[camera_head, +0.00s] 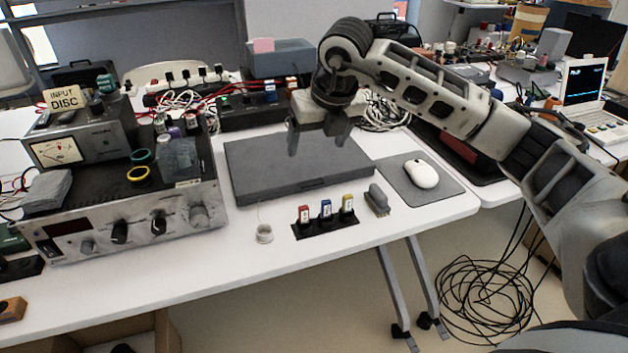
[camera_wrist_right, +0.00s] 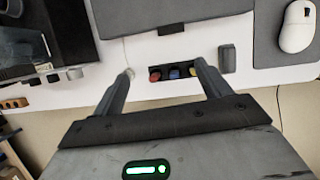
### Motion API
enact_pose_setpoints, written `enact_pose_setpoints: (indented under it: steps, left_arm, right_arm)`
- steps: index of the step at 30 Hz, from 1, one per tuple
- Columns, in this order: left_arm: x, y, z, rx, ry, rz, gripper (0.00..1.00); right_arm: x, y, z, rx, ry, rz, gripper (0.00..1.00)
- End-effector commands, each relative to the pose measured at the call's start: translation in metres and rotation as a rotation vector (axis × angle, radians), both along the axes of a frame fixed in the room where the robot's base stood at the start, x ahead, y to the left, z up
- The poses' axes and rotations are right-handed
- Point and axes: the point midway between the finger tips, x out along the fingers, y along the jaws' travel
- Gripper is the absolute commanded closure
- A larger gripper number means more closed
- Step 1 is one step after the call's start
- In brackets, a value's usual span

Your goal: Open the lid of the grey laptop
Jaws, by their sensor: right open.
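The grey laptop (camera_head: 290,178) lies shut and flat on the white table, its lid down. Its near edge also shows at the top of the right wrist view (camera_wrist_right: 180,12). My right gripper (camera_head: 314,142) is above the laptop's far half in the head view, pointing down, with its fingers apart and nothing between them. In the wrist view its two spread fingers (camera_wrist_right: 164,72) show against the table. Whether the fingertips touch the lid I cannot tell. The gripper and wrist hide part of the laptop's far edge. My left gripper is not in view.
A white mouse (camera_head: 422,174) lies on a grey pad right of the laptop. A black holder (camera_head: 325,227) with red, blue and yellow pieces stands in front, beside a small grey block (camera_head: 377,200). Metal instruments (camera_head: 120,225) crowd the left. Cables and boxes lie behind.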

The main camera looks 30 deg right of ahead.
Motion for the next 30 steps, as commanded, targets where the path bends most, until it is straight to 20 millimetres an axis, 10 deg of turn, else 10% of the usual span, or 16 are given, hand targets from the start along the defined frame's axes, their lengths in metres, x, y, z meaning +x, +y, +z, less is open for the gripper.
enact_pose_setpoints:
  steps: [5, 30]
  left_arm:
    - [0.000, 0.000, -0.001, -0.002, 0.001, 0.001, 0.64]
    - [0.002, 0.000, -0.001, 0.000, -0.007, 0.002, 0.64]
  right_arm:
    - [0.004, -0.019, 0.001, -0.056, -0.007, -0.055, 0.24]
    - [0.059, -0.030, -0.134, -0.052, -0.009, -0.048, 0.24]
